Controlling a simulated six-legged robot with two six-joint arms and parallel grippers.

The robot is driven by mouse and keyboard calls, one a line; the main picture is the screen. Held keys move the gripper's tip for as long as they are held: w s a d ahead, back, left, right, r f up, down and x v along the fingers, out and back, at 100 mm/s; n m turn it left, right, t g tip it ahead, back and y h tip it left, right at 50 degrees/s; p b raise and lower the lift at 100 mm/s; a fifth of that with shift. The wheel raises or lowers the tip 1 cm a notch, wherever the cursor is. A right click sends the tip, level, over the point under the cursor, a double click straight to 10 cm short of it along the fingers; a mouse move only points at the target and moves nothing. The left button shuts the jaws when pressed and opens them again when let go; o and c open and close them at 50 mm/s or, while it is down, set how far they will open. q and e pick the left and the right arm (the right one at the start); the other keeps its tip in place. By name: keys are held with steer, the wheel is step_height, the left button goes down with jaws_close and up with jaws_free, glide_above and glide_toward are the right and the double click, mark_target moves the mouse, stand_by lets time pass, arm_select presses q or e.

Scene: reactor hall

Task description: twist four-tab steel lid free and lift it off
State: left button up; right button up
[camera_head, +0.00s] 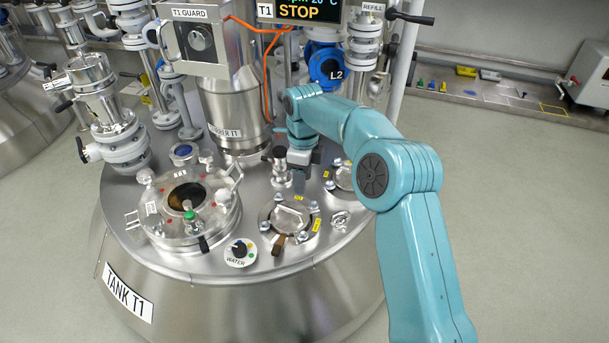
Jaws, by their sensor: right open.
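A round steel lid (287,217) with a bar handle and tab-like clamps around its rim lies on the top of tank T1, right of the centre. A second similar round steel cover (344,178) sits behind it to the right, partly hidden by my right arm. I cannot tell from the picture which has four tabs. My right gripper (302,178) points down above the tank top, behind the nearer lid and left of the farther one. It is open, and I see nothing held in it. Its fingertips are small and hard to make out. My left gripper is not in view.
A large hatch (186,206) with a sight glass and green knob takes up the tank's left. A valve fitting (281,168) stands close left of my right gripper. A water knob (240,250) sits at the front rim. The mixer column (232,112) rises behind.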

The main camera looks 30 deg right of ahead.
mark_target(297, 225)
steer(key=f+b, duration=0.1)
steer(key=f, duration=0.3)
steer(key=f+b, duration=0.2)
steer(key=f, duration=0.2)
steer(key=f+b, duration=0.1)
steer(key=f, duration=0.3)
steer(key=shift+s+a+f+b, duration=0.35)
steer(key=shift+a+f, duration=0.05)
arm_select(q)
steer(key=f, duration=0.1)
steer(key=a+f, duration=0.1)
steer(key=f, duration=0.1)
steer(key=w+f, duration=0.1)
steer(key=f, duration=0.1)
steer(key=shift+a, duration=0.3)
arm_select(e)
jaws_close()
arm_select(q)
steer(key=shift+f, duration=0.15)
arm_select(e)
steer(key=m, duration=0.1)
steer(key=a+m, duration=0.1)
steer(key=m, duration=0.3)
steer(key=shift+s+a, duration=0.25)
steer(key=shift+s, duration=0.1)
steer(key=shift+a+m, duration=0.2)
steer(key=shift+m, duration=0.3)
